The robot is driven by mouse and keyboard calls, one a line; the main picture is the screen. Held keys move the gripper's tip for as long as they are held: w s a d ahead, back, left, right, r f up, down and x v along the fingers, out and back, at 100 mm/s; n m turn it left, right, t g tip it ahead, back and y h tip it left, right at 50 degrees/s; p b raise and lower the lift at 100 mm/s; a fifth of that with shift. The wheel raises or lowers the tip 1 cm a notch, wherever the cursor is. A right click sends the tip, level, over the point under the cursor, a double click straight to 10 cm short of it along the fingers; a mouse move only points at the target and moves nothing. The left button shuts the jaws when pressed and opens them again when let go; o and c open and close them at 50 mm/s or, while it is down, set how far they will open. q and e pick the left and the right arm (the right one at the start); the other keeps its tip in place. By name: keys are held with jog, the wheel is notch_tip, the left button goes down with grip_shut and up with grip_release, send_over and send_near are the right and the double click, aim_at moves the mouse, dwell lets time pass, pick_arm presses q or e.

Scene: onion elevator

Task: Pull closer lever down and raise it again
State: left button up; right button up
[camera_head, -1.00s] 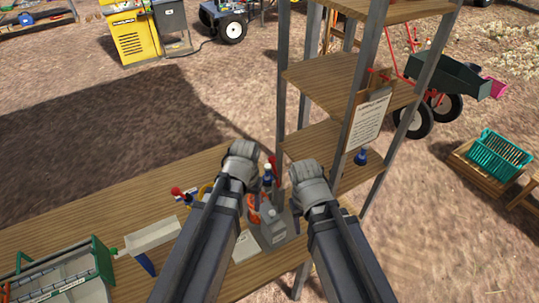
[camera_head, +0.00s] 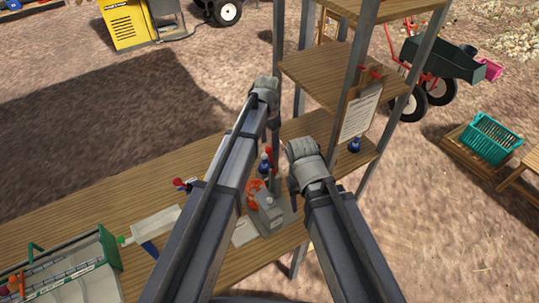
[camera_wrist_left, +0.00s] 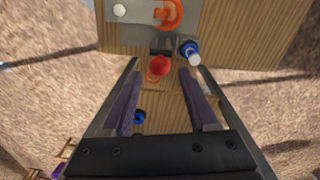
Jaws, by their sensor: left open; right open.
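A grey lever unit (camera_head: 271,219) with an orange ring (camera_head: 256,188) stands on the wooden bench. A red-knobbed lever (camera_head: 268,153) and a blue-knobbed lever (camera_head: 264,167) rise near its far side. My left gripper (camera_head: 266,88) is beyond the levers. In the left wrist view it is open, and the red knob (camera_wrist_left: 159,66) shows between its fingertips; contact cannot be told. The blue knob (camera_wrist_left: 188,49) shows just beyond the right fingertip.
A shelf rack (camera_head: 325,75) with metal posts rises just right of and behind the grippers. A small blue item (camera_head: 354,145) sits on its lower shelf. Another red-tipped part (camera_head: 181,184), a white box (camera_head: 157,227) and a green-ended bin (camera_head: 108,248) are on the left bench.

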aim_at(270, 154)
pick_arm(q)
notch_tip(270, 154, down, 7)
jog(key=b, duration=0.6)
jog(key=shift+d+f+b, duration=0.1)
jog(key=shift+b, duration=0.25)
jog(key=shift+s, duration=0.1)
grip_shut()
dwell(0.8)
